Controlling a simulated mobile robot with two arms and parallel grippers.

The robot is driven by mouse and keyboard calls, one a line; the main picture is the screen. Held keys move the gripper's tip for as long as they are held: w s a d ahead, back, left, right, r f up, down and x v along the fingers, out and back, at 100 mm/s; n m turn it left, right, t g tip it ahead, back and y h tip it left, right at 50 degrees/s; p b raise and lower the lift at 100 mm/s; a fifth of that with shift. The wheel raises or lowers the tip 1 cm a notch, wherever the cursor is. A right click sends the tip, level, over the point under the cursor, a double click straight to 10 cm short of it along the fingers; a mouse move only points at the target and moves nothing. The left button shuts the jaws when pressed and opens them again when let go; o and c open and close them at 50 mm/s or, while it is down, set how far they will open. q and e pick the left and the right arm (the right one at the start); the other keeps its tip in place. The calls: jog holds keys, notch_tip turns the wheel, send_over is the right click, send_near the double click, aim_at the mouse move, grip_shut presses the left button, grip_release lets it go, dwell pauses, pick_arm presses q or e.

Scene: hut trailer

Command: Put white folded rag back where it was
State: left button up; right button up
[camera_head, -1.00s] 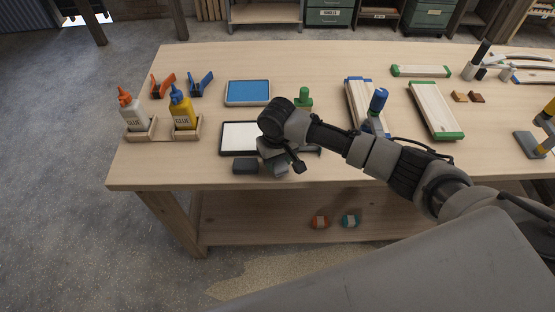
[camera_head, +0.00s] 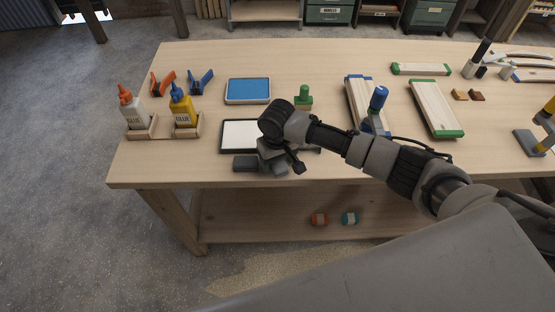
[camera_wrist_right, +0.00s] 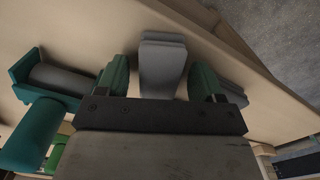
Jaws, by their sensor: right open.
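My right gripper (camera_wrist_right: 160,85) is open over the front left of the workbench (camera_head: 150,165). A pale grey, folded-looking piece (camera_wrist_right: 162,65) with layered edges shows between its two green fingers, and the fingers stand apart from its sides. I take it as the folded rag, though it looks grey. In the head view my right wrist hides most of this spot. A dark-rimmed tray (camera_head: 222,140) with a flat white surface lies just left of the wrist. A dark grey block (camera_head: 245,163) lies in front of it near the bench edge. My left gripper is not in view.
A blue tray (camera_head: 248,91) lies behind the white one. Glue bottles (camera_head: 183,108) stand in wooden holders at left, with clamps (camera_head: 201,82) behind. A green-topped object (camera_head: 304,95) stands just beyond my wrist. Boards (camera_head: 436,108) lie to the right.

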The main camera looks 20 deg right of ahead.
notch_tip(320, 180, up, 12)
jog(key=b, duration=0.1)
dwell(0.6)
